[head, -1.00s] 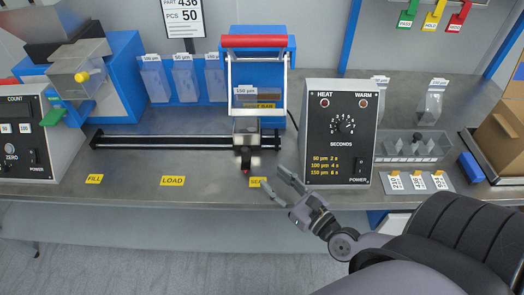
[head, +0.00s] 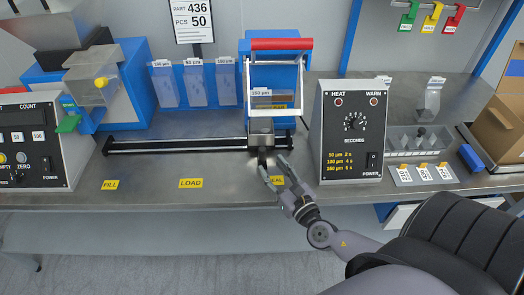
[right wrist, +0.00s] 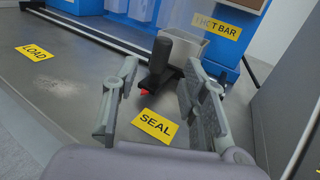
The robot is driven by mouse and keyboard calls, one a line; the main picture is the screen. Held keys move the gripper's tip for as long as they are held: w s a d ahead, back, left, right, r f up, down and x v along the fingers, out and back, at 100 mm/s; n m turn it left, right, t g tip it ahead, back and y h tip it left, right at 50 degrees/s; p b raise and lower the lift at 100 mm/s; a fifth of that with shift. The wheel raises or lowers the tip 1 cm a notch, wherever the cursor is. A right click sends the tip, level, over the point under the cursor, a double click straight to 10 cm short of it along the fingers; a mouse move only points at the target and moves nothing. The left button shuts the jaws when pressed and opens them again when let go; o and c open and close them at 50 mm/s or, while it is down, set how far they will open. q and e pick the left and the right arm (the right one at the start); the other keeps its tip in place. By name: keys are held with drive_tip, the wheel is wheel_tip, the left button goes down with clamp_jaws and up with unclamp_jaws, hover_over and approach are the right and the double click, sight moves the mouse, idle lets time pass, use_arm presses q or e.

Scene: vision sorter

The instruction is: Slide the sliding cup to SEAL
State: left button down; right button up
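The sliding cup (head: 261,126) is a grey metal box on the dark rail (head: 180,146), near the rail's right end and just behind the yellow SEAL label (head: 277,181). Its black handle (right wrist: 159,62) stands upright in the right wrist view, with a red tip low at its front. The SEAL label (right wrist: 155,127) lies in front of it there. My right gripper (head: 273,166) is open at the handle. In the right wrist view its fingers (right wrist: 162,68) are spread to either side of the handle, with gaps visible. My left gripper is not in view.
The heat timer box (head: 348,130) stands close on the right. The blue sealer with a red-handled bar (head: 281,44) rises behind the cup. LOAD (head: 191,183) and FILL (head: 110,184) labels lie to the left on clear bench. A counter box (head: 30,145) stands far left.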

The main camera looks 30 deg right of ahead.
sight(264, 157)
drive_tip(key=w, duration=0.6)
drive_tip(key=shift+w+d+p, duration=0.3)
drive_tip(key=shift+w+p, duration=0.05)
drive_tip(key=shift+w, duration=0.05)
clamp_jaws()
idle(0.5)
